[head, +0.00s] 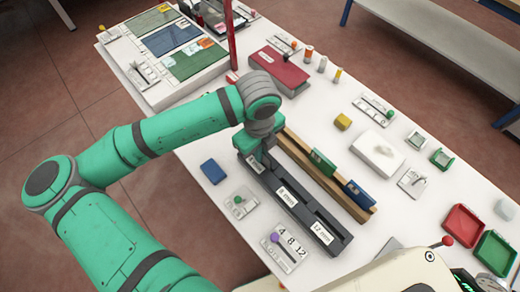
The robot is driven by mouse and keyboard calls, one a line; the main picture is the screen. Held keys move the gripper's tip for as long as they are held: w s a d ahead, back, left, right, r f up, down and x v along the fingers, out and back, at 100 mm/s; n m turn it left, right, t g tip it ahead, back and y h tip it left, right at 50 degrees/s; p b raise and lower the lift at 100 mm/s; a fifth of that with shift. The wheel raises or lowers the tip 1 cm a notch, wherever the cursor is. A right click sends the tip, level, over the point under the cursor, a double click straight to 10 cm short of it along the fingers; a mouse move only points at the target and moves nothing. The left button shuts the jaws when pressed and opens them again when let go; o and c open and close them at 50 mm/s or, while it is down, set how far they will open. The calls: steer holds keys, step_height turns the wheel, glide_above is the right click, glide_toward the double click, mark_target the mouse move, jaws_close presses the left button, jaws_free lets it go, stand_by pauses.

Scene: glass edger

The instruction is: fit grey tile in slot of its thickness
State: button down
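A dark slotted block (310,217) lies along the table's front side, with white labels on its near face. One label reads 8 mm and one reads 12 mm; the label at the far left end is too small to read surely. My gripper (262,155) points down at the block's far left end, close above or touching it. Its fingertips are largely hidden by my wrist, so I cannot tell if they hold anything. No grey tile shows clearly; a flat grey piece (390,246) lies at the table's near edge, partly hidden by the pale body in front.
Behind the block, a wooden rack (300,153) holds a green tile (323,161) and a blue tile (360,194). A blue piece (213,171), a green-knobbed control and a 4-8-12 selector (284,247) lie in front. Red and green trays (463,227) stand right. A red post rises behind.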

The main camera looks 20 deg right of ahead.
steer(key=shift+f, duration=0.2)
stand_by(0.7)
steer(key=c, duration=1.9)
jaws_free()
steer(key=shift+c, duration=0.2)
step_height(320, 180, up, 11)
steer(key=shift+s+a+f, duration=0.1)
steer(key=shift+a, duration=0.05)
